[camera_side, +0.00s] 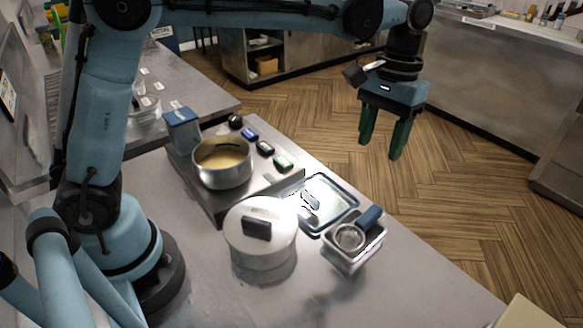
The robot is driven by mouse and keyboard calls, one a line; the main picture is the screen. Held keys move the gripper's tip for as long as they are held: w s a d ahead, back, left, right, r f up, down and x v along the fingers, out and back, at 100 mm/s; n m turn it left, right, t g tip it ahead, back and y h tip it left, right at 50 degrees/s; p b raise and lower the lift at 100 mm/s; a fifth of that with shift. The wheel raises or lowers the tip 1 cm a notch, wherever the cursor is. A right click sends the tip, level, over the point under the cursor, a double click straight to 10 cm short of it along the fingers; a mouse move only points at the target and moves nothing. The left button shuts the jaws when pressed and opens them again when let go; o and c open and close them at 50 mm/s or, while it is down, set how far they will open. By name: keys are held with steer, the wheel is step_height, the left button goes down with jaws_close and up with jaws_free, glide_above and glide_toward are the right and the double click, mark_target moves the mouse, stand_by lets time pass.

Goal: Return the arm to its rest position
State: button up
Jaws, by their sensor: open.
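My gripper (384,137) hangs at the upper right with its two green fingers pointing down. The fingers are apart and nothing shows between them. It is in the air, apart from everything on the counter, with the wood floor behind it in the picture. My arm reaches across the top of the picture from its base at the left.
A pot (222,172) with yellowish content stands on the range (193,197). A lidded pot (261,255), a blue-rimmed tray (345,217) and a small metal container (352,265) holding a round strainer (349,237) stand on the counter. The counter's front is clear.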

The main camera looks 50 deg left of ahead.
steer(key=s+a+f+t, duration=0.3)
steer(key=s+a+t, duration=0.5)
steer(key=s+a, duration=0.5)
steer(key=shift+s+a+m+y, duration=0.2)
steer(key=shift+a+m+y, duration=0.1)
steer(key=shift+a+m, duration=0.1)
stand_by(0.4)
